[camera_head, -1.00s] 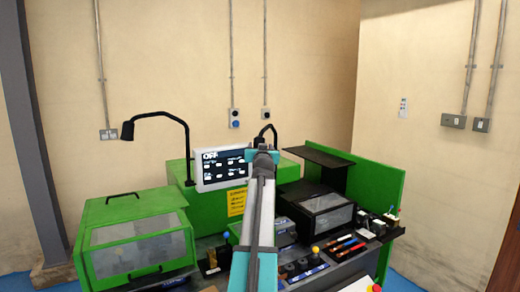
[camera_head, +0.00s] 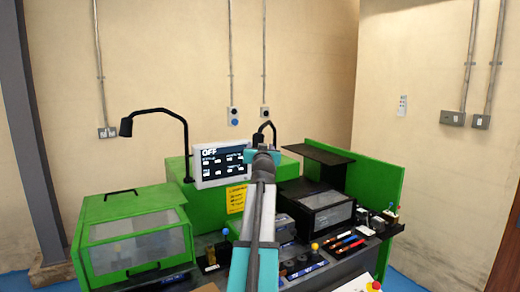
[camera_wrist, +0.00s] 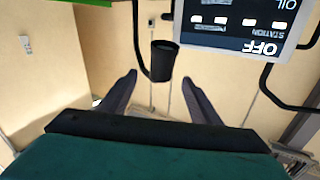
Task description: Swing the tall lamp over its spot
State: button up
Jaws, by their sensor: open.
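Two black gooseneck lamps stand on the green machine. The left lamp (camera_head: 185,133) rises higher in the head view, its arm bending left to a hanging head (camera_head: 127,127). The right lamp (camera_head: 267,125) is partly hidden behind my gripper (camera_head: 263,155). In the wrist view, which looks upside down, my gripper (camera_wrist: 158,82) has its two dark fingers spread wide. A black lamp head (camera_wrist: 163,60), apparently the right lamp's, shows between and beyond them. I cannot tell whether a finger touches it. The other lamp's arm (camera_wrist: 268,88) curves at the right of that view.
A screen reading OFF (camera_head: 222,164) stands between the lamps. A green box with a clear window (camera_head: 140,240) is at left. A dark hood (camera_head: 325,157) and a green side panel (camera_head: 377,185) are at right. Tools (camera_head: 345,243) lie in front. The wall is behind.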

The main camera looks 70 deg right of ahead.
jog(key=c, duration=0.9)
jog(key=shift+m, duration=0.7)
grip_shut()
jog(key=s+a+m+g, duration=0.2)
jog(key=m+g, duration=0.1)
jog(key=m, duration=0.6)
jog(key=s+a+m+g+h+b, duration=0.1)
jog(key=s+a+m+g, duration=0.1)
jog(key=m, duration=0.7)
jog(key=shift+a+f+m+g, duration=0.3)
jog(key=shift+a+m+g, duration=0.1)
jog(key=shift+a, duration=0.3)
jog(key=shift+s, duration=0.1)
